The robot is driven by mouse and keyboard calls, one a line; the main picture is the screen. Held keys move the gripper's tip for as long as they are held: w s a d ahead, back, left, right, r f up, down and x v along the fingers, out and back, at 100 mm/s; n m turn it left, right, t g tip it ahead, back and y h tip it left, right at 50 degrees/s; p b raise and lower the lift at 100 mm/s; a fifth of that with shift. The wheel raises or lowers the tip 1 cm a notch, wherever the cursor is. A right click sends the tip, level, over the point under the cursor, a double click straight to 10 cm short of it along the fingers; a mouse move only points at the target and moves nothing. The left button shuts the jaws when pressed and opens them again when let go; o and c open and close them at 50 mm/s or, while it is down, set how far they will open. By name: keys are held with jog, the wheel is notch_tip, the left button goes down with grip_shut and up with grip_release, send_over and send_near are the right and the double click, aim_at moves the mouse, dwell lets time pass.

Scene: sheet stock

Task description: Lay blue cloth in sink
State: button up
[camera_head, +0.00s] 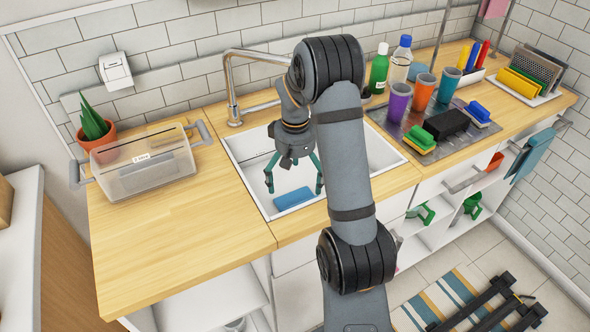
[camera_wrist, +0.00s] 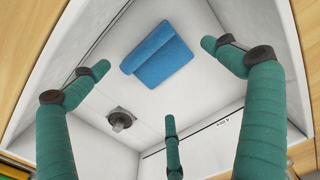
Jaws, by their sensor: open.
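The blue cloth (camera_head: 294,198) lies folded on the floor of the white sink (camera_head: 232,150), near the sink's front edge. In the wrist view the cloth (camera_wrist: 158,55) lies flat on the sink floor, apart from the drain (camera_wrist: 121,118). My gripper (camera_head: 294,184) points down over the sink with its green fingers spread and nothing between them. In the wrist view the fingers stand apart around the cloth, and I see no contact with it. My arm hides the right part of the sink in the head view.
A faucet (camera_head: 232,85) stands behind the sink. A clear lidded bin (camera_head: 140,165) and a potted plant (camera_head: 95,130) are at left. Cups, bottles and sponges (camera_head: 420,138) crowd the right counter. The counter in front of the bin is clear.

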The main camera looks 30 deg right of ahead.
jog(key=shift+r, duration=1.9)
